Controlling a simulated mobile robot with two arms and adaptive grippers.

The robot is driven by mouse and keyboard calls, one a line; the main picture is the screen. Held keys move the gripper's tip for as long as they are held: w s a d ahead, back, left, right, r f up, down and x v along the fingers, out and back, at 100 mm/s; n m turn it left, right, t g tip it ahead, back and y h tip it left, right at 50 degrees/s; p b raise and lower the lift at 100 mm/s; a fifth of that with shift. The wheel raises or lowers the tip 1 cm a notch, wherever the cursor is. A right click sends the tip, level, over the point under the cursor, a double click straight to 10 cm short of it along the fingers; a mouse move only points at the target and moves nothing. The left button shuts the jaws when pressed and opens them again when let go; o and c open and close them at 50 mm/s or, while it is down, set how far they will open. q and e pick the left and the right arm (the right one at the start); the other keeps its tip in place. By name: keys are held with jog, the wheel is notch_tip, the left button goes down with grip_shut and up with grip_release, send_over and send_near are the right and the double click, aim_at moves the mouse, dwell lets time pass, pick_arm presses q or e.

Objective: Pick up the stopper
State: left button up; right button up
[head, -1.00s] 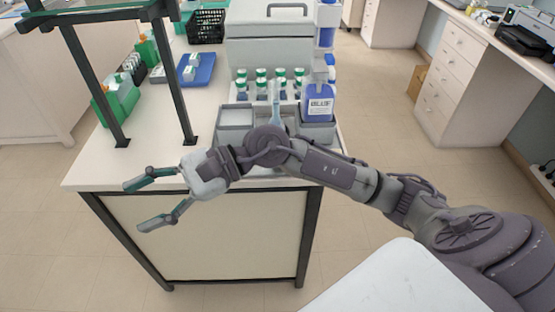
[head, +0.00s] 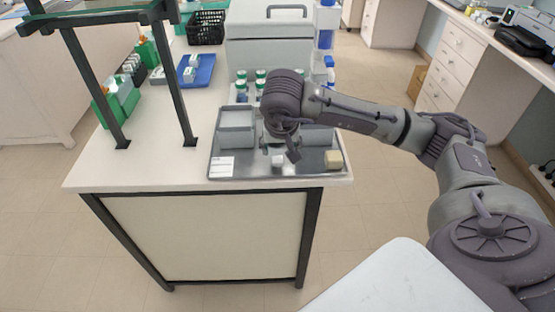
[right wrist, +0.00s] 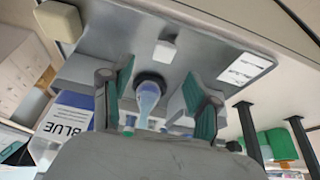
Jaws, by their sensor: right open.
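My right gripper (head: 284,152) points down over the metal tray (head: 253,172), and its fingers are mostly hidden by my arm in the head view. In the right wrist view my right gripper (right wrist: 158,80) is open. Between its fingers is a light-blue, translucent, tapered piece (right wrist: 148,93) with a dark round end (right wrist: 149,79). It may be the stopper, but I cannot tell for certain. Neither finger visibly grips it. My left gripper is not in view.
A small white block (head: 278,161) and a beige block (head: 333,159) lie at the tray's front. A grey compartment (head: 237,119) is on its left. Green-capped bottles (head: 241,87) stand behind. Dark frame posts (head: 180,90) rise at left.

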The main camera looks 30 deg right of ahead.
aim_at(278, 160)
jog(key=shift+x, duration=0.85)
jog(key=shift+a+p+x, duration=0.15)
jog(key=shift+p+x, duration=0.3)
jog(key=shift+x, duration=0.9)
jog(key=shift+a+p+x, duration=0.2)
jog(key=shift+p+x, duration=0.25)
jog(key=shift+x, duration=0.9)
jog(key=c, duration=0.9)
